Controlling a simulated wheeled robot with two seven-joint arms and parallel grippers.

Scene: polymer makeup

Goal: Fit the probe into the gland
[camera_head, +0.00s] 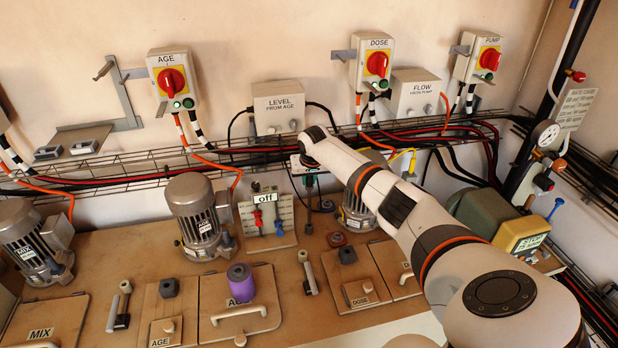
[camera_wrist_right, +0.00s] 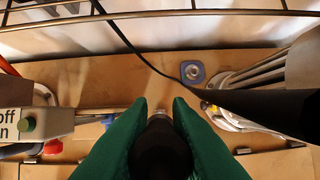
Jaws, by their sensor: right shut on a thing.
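My right gripper (camera_head: 309,182) points down at the back of the brown bench, below the cable tray. In the right wrist view its two green fingers (camera_wrist_right: 164,106) are closed around the probe (camera_wrist_right: 160,148), a black body with a small pale part near the fingertips. A blue-grey square fitting with a round centre, seemingly the gland (camera_wrist_right: 192,72), lies on the bench beyond the fingertips, slightly right. The probe appears apart from it. In the head view the probe's lower part is small and hard to make out. My left gripper is out of view.
An off/on switch panel (camera_head: 267,220) stands just left of the gripper; a grey motor (camera_head: 356,212) stands to its right. The wire cable tray (camera_head: 250,158) runs behind. A black cable (camera_wrist_right: 128,42) crosses the wrist view. A purple cylinder (camera_head: 241,283) stands on a front lid.

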